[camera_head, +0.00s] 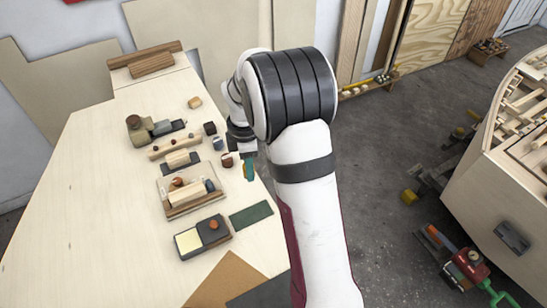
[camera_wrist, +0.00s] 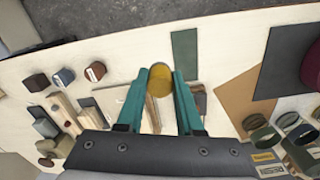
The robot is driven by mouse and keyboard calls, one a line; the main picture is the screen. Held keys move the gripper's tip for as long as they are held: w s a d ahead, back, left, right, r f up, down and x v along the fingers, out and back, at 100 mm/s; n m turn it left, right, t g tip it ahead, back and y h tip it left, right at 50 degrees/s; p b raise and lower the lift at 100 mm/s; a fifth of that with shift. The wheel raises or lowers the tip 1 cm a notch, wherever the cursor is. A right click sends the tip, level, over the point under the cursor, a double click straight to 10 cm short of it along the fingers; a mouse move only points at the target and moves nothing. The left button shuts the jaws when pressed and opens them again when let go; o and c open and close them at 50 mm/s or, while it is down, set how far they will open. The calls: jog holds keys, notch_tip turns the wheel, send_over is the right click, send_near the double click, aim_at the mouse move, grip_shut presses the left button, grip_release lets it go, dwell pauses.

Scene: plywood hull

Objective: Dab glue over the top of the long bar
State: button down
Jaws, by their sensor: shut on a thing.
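My gripper (camera_head: 248,170) hangs over the right edge of the bench, its teal fingers pointing down. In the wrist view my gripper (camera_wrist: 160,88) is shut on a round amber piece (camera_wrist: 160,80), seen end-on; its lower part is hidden. A long pale wooden bar (camera_head: 175,146) with several round marks along it lies on the bench, to the left of my gripper and apart from it. It seems to show in the wrist view as a pale strip (camera_wrist: 66,113) at left. I cannot make out any glue on its top.
Small dark blocks (camera_head: 217,142) stand between the bar and my gripper. A wooden tray (camera_head: 172,212) with a block, a dark case (camera_head: 213,230) with a yellow pad, and a green mat (camera_head: 251,215) lie nearer. The bench's left part (camera_head: 90,200) is clear.

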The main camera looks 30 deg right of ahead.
jog(key=s+a, duration=0.1)
jog(key=a, duration=0.9)
send_near(189, 241)
jog(key=shift+f, duration=2.65)
jog(key=shift+f, duration=0.55)
notch_tip(189, 241, up, 7)
